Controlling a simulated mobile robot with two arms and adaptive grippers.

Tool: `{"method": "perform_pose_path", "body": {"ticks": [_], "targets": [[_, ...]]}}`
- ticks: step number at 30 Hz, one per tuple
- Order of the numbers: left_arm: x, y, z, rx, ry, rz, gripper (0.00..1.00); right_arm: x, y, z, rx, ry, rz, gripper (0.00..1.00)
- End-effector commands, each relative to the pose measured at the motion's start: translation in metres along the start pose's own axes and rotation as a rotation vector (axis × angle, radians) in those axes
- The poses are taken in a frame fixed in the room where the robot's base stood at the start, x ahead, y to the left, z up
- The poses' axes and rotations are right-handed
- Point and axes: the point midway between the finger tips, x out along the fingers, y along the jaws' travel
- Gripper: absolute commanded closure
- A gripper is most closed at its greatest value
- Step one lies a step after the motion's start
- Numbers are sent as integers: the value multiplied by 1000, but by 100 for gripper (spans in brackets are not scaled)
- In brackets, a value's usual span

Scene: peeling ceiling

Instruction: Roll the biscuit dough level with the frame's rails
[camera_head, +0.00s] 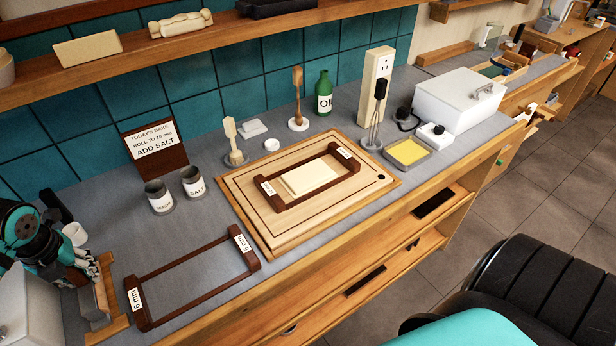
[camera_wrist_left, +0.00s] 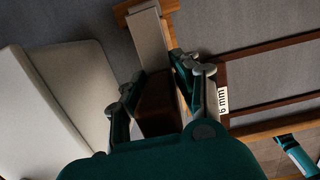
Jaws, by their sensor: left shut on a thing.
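The pale biscuit dough (camera_head: 309,176) lies as a flat slab inside a small dark-brown frame (camera_head: 297,200) on the wooden board (camera_head: 255,222). The frame's end labels are too small to read surely. A larger brown frame (camera_head: 190,309), marked 6 mm, lies empty on the counter. A rolling pin (camera_head: 180,24) lies on the shelf. My left gripper (camera_head: 88,268) is at the far left beside a rack (camera_head: 108,326) with grey slabs. In the left wrist view it (camera_wrist_left: 164,97) is shut on a dark brown block (camera_wrist_left: 154,100); the block's shape is mostly hidden. My right gripper is not seen.
A sign (camera_head: 154,147) reads "roll to 10 mm, add salt". Two labelled tins, one the salt (camera_head: 194,181), stand before it. Counter between the frames is clear.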

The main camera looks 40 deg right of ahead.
Motion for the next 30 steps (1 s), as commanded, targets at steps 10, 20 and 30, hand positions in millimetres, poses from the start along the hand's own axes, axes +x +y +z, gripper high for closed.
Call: {"method": "perform_pose_path", "body": {"ticks": [10, 20, 30], "targets": [[-28, 0, 5, 1, -3, -1, 100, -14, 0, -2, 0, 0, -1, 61], [-50, 0, 8, 0, -3, 0, 100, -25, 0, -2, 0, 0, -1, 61], [-52, 0, 8, 0, -2, -1, 100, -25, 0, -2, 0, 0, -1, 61]]}}
